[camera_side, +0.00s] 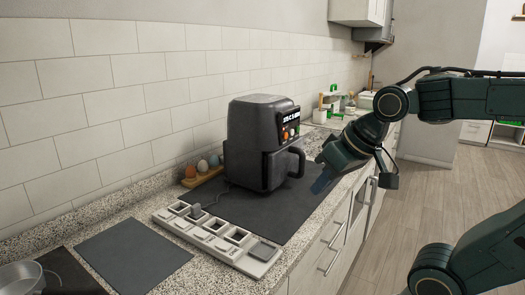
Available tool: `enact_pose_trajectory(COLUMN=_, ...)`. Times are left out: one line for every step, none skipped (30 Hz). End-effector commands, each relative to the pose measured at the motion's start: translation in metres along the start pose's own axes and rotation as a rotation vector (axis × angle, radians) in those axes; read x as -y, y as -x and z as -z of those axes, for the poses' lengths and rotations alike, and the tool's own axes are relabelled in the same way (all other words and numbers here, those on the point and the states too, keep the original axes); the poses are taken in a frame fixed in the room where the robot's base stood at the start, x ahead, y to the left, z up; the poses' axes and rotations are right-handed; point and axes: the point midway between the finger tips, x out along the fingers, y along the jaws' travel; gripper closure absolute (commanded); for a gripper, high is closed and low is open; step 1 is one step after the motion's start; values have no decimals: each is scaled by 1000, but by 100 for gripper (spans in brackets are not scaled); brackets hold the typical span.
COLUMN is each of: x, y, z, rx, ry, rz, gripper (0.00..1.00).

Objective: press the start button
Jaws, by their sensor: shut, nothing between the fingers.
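A dark grey air fryer (245,142) stands upright on a dark mat, with its handle facing right. Its upper front panel (288,125) carries light markings and small coloured buttons, among them a reddish one (285,135) and a green one (292,131). The labels are too small to read, so I cannot tell which is the start button. My gripper (322,183) is shut and empty. It points down and left, to the right of the air fryer and below its panel, apart from the buttons in the picture.
A light power strip (225,243) with several sockets lies in front of the air fryer on the dark mat's (275,212) near side. Egg-like items sit on a wooden holder (205,178) at left. A pan (20,278) is at lower left. Floor (430,220) is open at right.

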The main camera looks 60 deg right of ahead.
Motion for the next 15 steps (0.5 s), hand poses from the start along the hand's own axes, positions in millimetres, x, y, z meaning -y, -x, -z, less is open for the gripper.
enact_pose_trajectory(x=-4, y=-4, z=11, rx=-9, ry=-51, rz=-8, gripper=100)
enact_pose_trajectory(x=-6, y=-7, z=18, rx=-17, ry=-80, rz=-10, gripper=100)
enact_pose_trajectory(x=-10, y=-10, z=27, rx=-30, ry=-121, rz=-14, gripper=100)
enact_pose_trajectory(x=-13, y=-12, z=34, rx=-38, ry=-150, rz=-17, gripper=100)
enact_pose_trajectory(x=-16, y=-14, z=40, rx=-47, ry=-180, rz=-19, gripper=100)
enact_pose_trajectory(x=-20, y=-17, z=49, rx=-59, ry=-221, rz=-21, gripper=100)
enact_pose_trajectory(x=-24, y=-20, z=55, rx=-68, ry=-250, rz=-23, gripper=100)
enact_pose_trajectory(x=-28, y=-22, z=62, rx=-77, ry=-280, rz=-25, gripper=100)
enact_pose_trajectory(x=-33, y=-26, z=70, rx=-91, ry=-321, rz=-27, gripper=100)
enact_pose_trajectory(x=-37, y=-28, z=76, rx=-99, ry=-351, rz=-29, gripper=100)
enact_pose_trajectory(x=-41, y=-30, z=83, rx=-110, ry=-380, rz=-29, gripper=100)
enact_pose_trajectory(x=-48, y=-34, z=90, rx=-122, ry=-420, rz=-31, gripper=100)
enact_pose_trajectory(x=-53, y=-37, z=96, rx=-132, ry=-452, rz=-32, gripper=100)
enact_pose_trajectory(x=-58, y=-39, z=102, rx=-143, ry=-481, rz=-33, gripper=100)
enact_pose_trajectory(x=-65, y=-43, z=110, rx=-155, ry=-521, rz=-33, gripper=100)
